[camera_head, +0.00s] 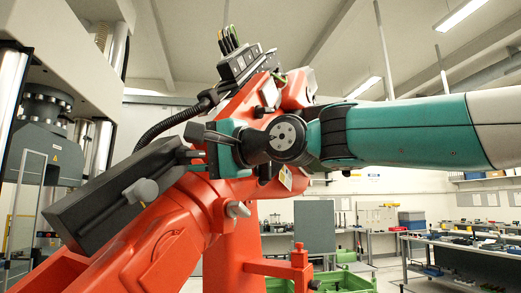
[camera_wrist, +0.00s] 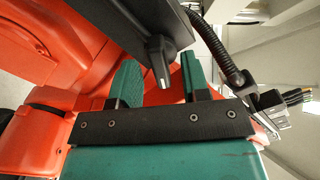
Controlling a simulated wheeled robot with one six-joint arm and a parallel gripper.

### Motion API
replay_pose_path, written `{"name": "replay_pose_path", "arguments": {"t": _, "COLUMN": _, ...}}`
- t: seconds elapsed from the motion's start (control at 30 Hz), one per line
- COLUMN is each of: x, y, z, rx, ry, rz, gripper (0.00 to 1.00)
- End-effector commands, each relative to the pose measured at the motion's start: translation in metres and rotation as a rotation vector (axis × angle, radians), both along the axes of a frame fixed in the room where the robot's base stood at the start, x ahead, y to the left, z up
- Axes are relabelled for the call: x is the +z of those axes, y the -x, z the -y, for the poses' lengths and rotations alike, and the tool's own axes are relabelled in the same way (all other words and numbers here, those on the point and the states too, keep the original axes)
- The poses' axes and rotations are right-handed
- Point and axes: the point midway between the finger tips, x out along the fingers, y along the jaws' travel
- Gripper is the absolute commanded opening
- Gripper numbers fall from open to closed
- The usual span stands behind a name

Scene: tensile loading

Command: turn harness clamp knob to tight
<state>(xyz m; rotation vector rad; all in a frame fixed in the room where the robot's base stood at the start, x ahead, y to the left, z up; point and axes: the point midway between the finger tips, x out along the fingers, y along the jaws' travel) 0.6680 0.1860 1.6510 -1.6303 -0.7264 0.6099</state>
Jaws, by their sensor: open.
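A black box-shaped harness clamp (camera_head: 95,205) lies slanted along the orange robot arm in the head view. A light grey knob (camera_head: 140,190) stands out from its face. In the wrist view the black clamp body (camera_wrist: 120,18) fills the top, and a grey knob (camera_wrist: 160,62) sticks out from it. I cannot tell for sure that this is the same knob. My gripper (camera_head: 207,144) is at the clamp's right end in the head view. Its teal fingers (camera_wrist: 160,78) are open in the wrist view, with the knob appearing between them; contact cannot be made out.
The orange robot (camera_head: 185,215) is close below and beside my gripper. A black corrugated hose (camera_head: 170,122) runs above the clamp; it is right of my fingers in the wrist view (camera_wrist: 222,55). A connector block (camera_head: 245,65) with cables is above. A testing machine stands left; benches (camera_head: 465,250) are far right.

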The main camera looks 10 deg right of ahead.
Motion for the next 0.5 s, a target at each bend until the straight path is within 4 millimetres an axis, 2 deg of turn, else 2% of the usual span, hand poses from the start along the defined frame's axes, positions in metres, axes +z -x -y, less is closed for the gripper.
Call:
{"name": "replay_pose_path", "arguments": {"t": 0.17, "x": -0.006, "y": 0.027, "z": 0.033, "rx": -0.006, "ry": 0.0, "rz": 0.006, "gripper": 0.43}}
{"name": "replay_pose_path", "arguments": {"t": 0.5, "x": -0.003, "y": 0.083, "z": 0.096, "rx": -0.01, "ry": 0.0, "rz": 0.004, "gripper": 0.43}}
